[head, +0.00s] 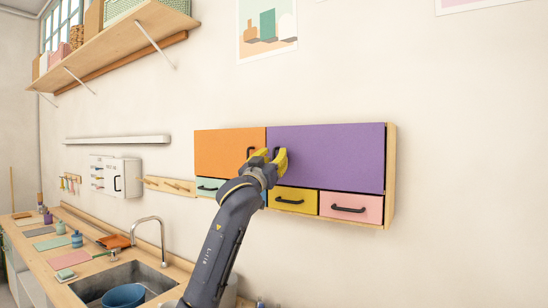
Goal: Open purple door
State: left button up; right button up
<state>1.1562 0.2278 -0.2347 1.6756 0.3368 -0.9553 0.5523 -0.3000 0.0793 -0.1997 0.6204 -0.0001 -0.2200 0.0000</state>
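The purple door (332,158) fills the upper right of a wooden wall cabinet (391,172) and looks shut. Its dark handle (276,153) is at the door's left edge, partly hidden by my gripper. My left gripper (269,157) has yellow fingers and is in front of the seam between the purple door and the orange door (222,150). Its fingers are spread apart, with the purple door's handle showing between them. I cannot tell whether they touch it. My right gripper is not in view.
Below the doors are a yellow drawer (292,200), a pink drawer (351,207) and a teal drawer (209,187). The orange door's handle (250,152) is close beside my left finger. A counter with a sink and tap (150,233) lies lower left. The wall to the right is clear.

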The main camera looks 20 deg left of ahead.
pick_arm(q)
jog(key=shift+w, duration=0.1)
dwell(0.3)
grip_shut()
jog(key=shift+r, duration=0.1)
dwell(0.3)
